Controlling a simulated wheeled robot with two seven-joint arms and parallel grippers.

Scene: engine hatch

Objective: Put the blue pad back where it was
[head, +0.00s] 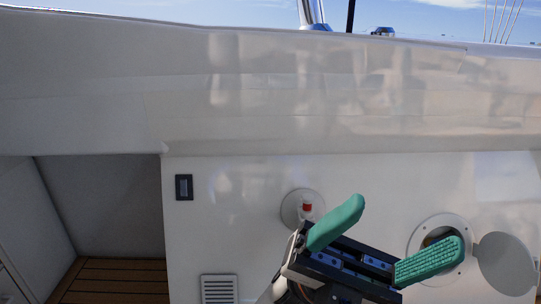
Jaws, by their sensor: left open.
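I cannot make out the blue pad anywhere in the head view. My left gripper (409,222) is open, with its two teal fingers spread wide and nothing seen between them. It is in front of the white panel at the lower right. Its right finger overlaps a round opening (414,243) in the panel and hides part of it. Something dark and coloured shows inside the opening, too covered to name. My right gripper is not in view.
A round white lid (507,264) hangs open right of the opening. A red knob (307,207) on a round white plate is just behind my left finger. A black latch (184,187) and a vent (219,289) are further left. Wooden flooring (112,280) lies lower left.

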